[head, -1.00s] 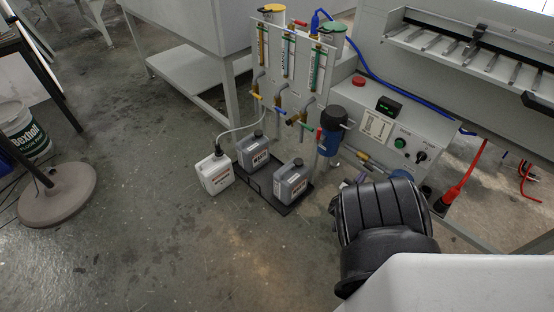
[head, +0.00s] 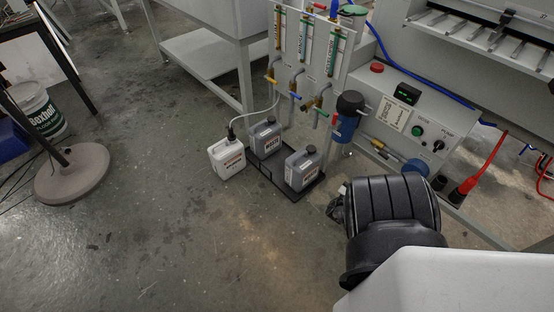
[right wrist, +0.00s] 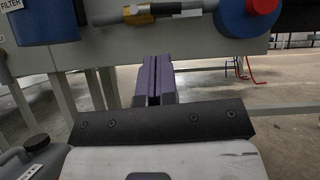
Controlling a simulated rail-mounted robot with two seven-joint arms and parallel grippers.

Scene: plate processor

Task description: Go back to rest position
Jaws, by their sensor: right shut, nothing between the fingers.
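In the head view my right arm comes in from the lower right, and its black forearm hides most of the right gripper. In the right wrist view the right gripper (right wrist: 153,62) shows its two purple fingers side by side, shut with nothing between them. The fingers point towards the underside of a grey cabinet, near a pipe. I cannot tell if they touch anything. My left gripper is not in view.
The grey control cabinet (head: 383,125) stands beyond my right arm. A pipe (right wrist: 160,10) and a blue and red fitting (right wrist: 247,18) are close above the fingers. Grey jugs (head: 303,168) and a white jug (head: 227,157) stand left of my arm. Floor at lower left is clear.

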